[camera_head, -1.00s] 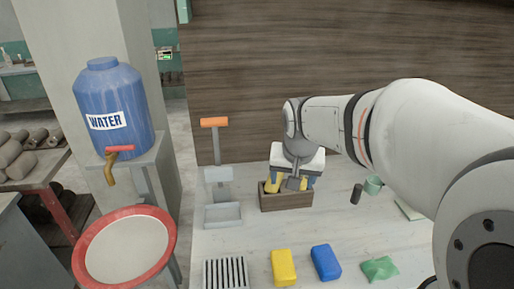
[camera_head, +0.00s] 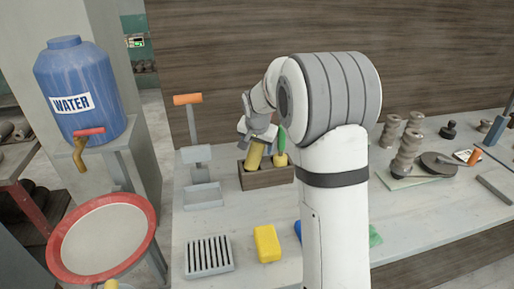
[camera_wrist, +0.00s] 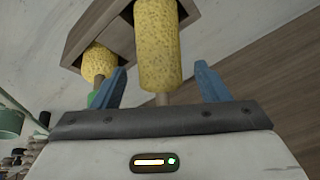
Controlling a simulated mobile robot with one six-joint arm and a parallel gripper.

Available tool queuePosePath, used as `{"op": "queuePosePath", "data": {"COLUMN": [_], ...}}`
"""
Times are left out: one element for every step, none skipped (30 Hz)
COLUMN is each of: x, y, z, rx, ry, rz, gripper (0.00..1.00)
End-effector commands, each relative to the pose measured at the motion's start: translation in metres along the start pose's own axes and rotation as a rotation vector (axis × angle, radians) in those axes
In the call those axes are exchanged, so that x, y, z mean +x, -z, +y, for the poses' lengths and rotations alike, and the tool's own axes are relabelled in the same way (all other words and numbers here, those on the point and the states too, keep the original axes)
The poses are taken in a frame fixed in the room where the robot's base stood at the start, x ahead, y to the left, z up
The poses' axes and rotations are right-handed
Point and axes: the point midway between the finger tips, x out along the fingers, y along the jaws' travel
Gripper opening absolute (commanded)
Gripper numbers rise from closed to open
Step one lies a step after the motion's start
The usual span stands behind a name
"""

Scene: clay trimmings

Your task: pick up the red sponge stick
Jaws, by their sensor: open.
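A wooden box (camera_head: 268,178) on the table holds sponge sticks with yellow sponge heads. One sponge stick (camera_head: 256,153) stands tilted at my gripper (camera_head: 258,132). Beside it to the right is a stick with a green end (camera_head: 282,143). In the wrist view, a yellow sponge (camera_wrist: 157,45) with a tan handle (camera_wrist: 163,98) lies between the blue fingers of my gripper (camera_wrist: 162,85), with gaps on both sides. The green-ended stick (camera_wrist: 98,65) is outside the left finger. No red shows on either stick, so I cannot tell which is the red one.
A grey tray (camera_head: 203,196) and an orange-handled stand (camera_head: 188,99) are left of the box. A slatted rack (camera_head: 209,256) and a yellow block (camera_head: 267,243) lie in front. My arm hides part of the table. Stacked spools (camera_head: 408,150) stand at the right.

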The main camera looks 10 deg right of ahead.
Motion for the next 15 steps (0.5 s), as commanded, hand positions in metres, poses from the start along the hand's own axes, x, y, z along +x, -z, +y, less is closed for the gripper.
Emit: {"op": "queuePosePath", "data": {"x": [0.008,0.012,0.017,0.019,0.021,0.023,0.024,0.024,0.025,0.025,0.025,0.025,0.025,0.025,0.024], "y": [0.000,0.000,0.000,0.000,0.000,0.000,0.000,0.000,0.000,0.000,0.000,0.000,0.000,0.000,0.000], "z": [0.000,0.000,0.000,0.000,0.000,0.000,0.000,0.000,0.000,0.000,0.000,0.000,0.000,0.000,0.000], "rx": [0.000,0.000,-0.001,-0.001,-0.001,-0.001,-0.001,-0.001,-0.001,-0.001,-0.001,-0.001,-0.001,-0.001,-0.001], "ry": [-0.002,-0.002,-0.002,-0.002,-0.001,0.000,0.000,0.000,0.000,0.000,0.000,0.000,0.000,0.000,0.000], "rz": [-0.002,-0.002,-0.002,-0.002,-0.001,0.000,0.000,0.001,0.001,0.001,0.001,0.001,0.001,0.001,0.001], "gripper": [0.68,0.68,0.68,0.68,0.68,0.68,0.68,0.68,0.68,0.68,0.68,0.68,0.68,0.66,0.62]}}
